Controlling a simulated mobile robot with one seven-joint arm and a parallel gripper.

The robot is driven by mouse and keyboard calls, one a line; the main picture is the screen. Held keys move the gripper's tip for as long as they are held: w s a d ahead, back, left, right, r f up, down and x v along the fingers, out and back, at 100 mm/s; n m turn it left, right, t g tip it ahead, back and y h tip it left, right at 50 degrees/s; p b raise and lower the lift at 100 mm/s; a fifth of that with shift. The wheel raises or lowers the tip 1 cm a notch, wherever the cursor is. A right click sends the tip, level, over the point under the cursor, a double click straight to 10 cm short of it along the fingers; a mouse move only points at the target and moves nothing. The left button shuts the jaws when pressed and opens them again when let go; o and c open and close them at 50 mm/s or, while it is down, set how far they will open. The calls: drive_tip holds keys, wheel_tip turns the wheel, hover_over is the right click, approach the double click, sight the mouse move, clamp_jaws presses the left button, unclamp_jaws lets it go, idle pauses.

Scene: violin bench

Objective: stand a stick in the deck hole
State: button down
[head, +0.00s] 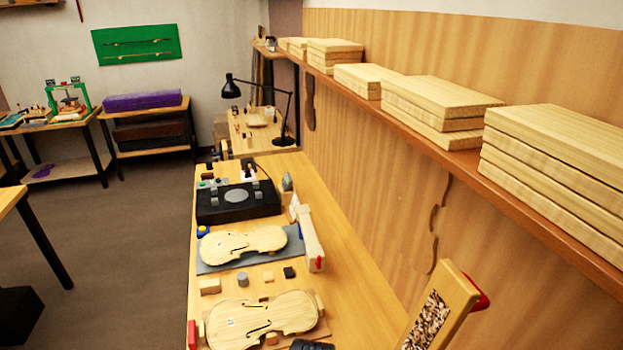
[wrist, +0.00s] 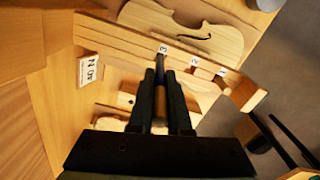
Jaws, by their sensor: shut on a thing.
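My gripper (wrist: 160,75) is in the middle of the wrist view, its two dark fingers close together on a thin stick (wrist: 160,112). Only a short brownish part of the stick shows between the fingers. The fingertips are over or beside a long wooden rail (wrist: 130,43) with labels 3, 2 and 1, close to label 3. I cannot tell whether the stick touches the rail. In the head view, a black box with a grey disc (head: 237,196) stands on the bench; I cannot make out the deck hole in either view.
The bench (head: 350,300) holds two violin plates, one on a grey mat (head: 212,265) and a nearer one (head: 262,314), with small blocks between. A shelf (head: 440,155) of stacked boards runs along the right wall. A small white card (wrist: 89,69) is left of the rail.

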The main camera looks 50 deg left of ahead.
drive_tip(key=shift+f+b, duration=2)
drive_tip(key=shift+f, duration=1.3)
drive_tip(key=shift+r, duration=0.2)
drive_tip(key=shift+r+p, duration=2.8)
drive_tip(key=shift+p, duration=0.2)
drive_tip(key=shift+r+p, duration=0.35)
drive_tip(key=shift+r, duration=1)
drive_tip(key=shift+f+b, duration=1.25)
drive_tip(key=shift+f, duration=0.8)
